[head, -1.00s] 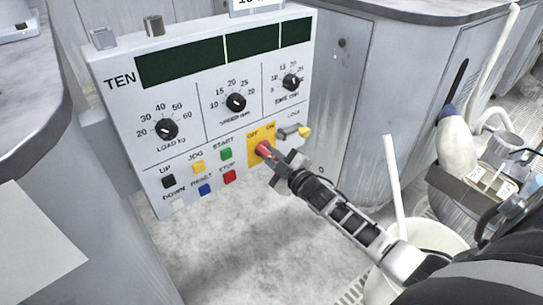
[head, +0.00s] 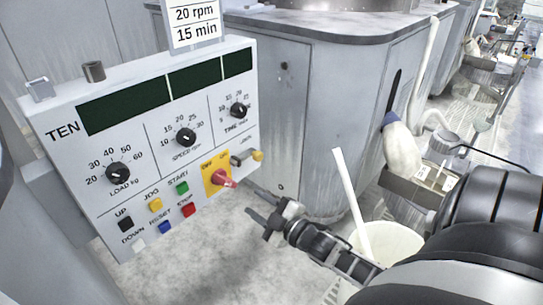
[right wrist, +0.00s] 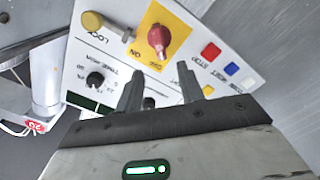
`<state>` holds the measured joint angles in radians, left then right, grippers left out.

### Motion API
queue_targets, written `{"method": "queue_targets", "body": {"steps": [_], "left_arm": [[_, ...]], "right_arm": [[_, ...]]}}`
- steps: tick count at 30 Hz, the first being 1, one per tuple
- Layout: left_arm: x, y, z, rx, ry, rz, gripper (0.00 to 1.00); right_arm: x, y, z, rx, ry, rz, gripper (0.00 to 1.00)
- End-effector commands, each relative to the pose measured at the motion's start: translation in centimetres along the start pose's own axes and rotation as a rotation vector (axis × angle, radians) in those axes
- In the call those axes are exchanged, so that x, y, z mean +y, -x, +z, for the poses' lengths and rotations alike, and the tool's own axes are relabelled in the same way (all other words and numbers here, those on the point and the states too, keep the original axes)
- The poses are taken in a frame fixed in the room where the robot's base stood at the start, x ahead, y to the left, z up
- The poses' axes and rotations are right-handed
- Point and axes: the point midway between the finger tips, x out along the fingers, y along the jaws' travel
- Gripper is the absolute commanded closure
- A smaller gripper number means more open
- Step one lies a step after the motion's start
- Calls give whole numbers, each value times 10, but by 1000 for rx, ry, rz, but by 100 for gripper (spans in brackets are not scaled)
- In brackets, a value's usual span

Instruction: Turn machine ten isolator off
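The machine ten control panel (head: 180,215) stands at the left, marked TEN. Its isolator is a red knob (head: 222,179) on a yellow plate (head: 209,187) with OFF and ON marks. In the right wrist view the red knob (right wrist: 158,38) lies beyond my fingertips, its long handle seeming to line up with the OFF side. My right gripper (head: 250,202) is open and empty, off the panel to the right of the knob. Its two fingers (right wrist: 161,88) are apart in the wrist view, with nothing between them. My left gripper is out of view.
A yellow-tipped lock lever (head: 257,156) sits right beside the isolator. Start (head: 182,188) and stop (head: 188,210) buttons lie to its left. A sign (head: 195,24) stands above the panel. A white bucket (head: 400,245) stands below my right arm.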

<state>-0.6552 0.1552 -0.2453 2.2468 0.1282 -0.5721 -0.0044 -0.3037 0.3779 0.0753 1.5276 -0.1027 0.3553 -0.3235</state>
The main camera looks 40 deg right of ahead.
Motion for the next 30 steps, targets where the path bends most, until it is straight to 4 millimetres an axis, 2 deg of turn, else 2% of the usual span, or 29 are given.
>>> {"method": "queue_targets", "body": {"steps": [3, 9, 30], "left_arm": [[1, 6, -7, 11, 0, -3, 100], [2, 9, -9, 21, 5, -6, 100], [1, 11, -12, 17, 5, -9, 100]], "right_arm": [[0, 23, -1, -2, -1, -1, 62], [0, 42, 0, 0, -1, 0, 62], [3, 44, -4, 1, -1, 1, 62]]}}
